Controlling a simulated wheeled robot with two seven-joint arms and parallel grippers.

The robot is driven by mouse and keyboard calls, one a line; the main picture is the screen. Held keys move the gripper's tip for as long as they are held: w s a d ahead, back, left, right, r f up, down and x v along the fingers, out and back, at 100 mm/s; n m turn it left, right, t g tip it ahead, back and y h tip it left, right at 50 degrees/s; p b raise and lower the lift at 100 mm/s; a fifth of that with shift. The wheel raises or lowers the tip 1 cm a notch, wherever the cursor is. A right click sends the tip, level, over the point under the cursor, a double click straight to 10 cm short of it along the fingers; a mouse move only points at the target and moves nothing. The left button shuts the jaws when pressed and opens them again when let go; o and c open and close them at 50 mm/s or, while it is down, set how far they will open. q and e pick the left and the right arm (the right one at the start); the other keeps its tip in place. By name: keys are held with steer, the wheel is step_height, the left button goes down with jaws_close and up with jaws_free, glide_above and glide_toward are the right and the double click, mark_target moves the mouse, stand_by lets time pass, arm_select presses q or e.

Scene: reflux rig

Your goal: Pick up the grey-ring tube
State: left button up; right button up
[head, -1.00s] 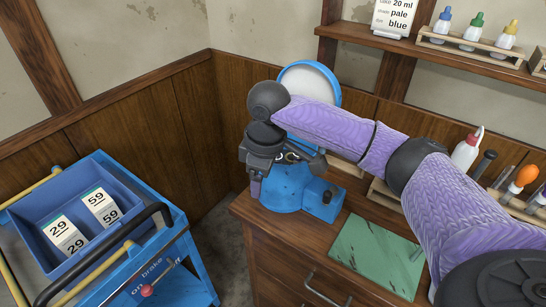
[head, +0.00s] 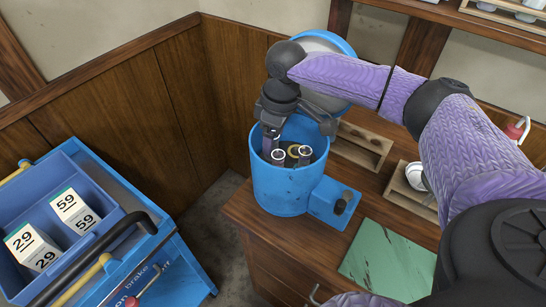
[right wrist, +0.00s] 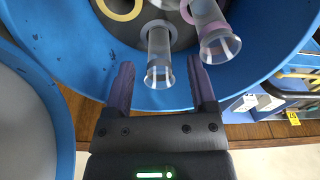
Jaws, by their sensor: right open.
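The blue round pot (head: 272,193) stands on the wooden bench, with clear tubes inside. In the right wrist view a clear tube (right wrist: 158,66) with a greyish ring around it lies between the fingers of my right gripper (right wrist: 160,85). The fingers are apart, with gaps on both sides of this tube. A second clear tube (right wrist: 216,44) with a lilac ring is to its right, beyond the right finger. A yellow ring (right wrist: 120,8) lies further in. In the head view my right gripper is at the pot's mouth and partly hides the inside. My left gripper is not in view.
The pot's round lid (head: 322,96) stands raised behind it. A green mat (head: 388,262) and wooden racks (head: 362,147) are to the right. A blue cart (head: 180,268) with number-labelled boxes stands left, across a floor gap.

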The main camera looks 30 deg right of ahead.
steer(key=shift+f, duration=0.35)
jaws_close()
steer(key=shift+r, duration=0.15)
step_height(320, 180, up, 9)
steer(key=p, duration=0.3)
steer(key=shift+w+r, duration=0.1)
steer(key=shift+r, duration=0.35)
